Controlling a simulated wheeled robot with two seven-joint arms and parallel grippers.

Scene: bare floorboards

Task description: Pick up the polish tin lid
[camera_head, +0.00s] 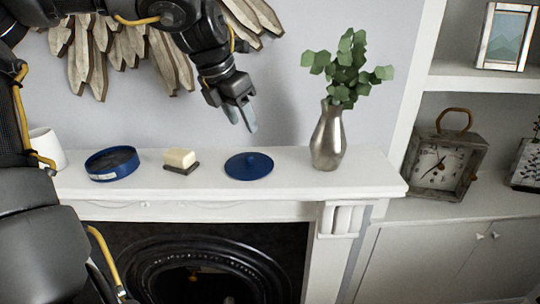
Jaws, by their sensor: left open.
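My right gripper is not in view.
A cream block on a dark base (180,160) sits between tin and lid. A metal vase (328,140) with green leaves stands right of the lid. A white cup (47,148) is at the left. The mantel (300,185) has a front edge above a fireplace.

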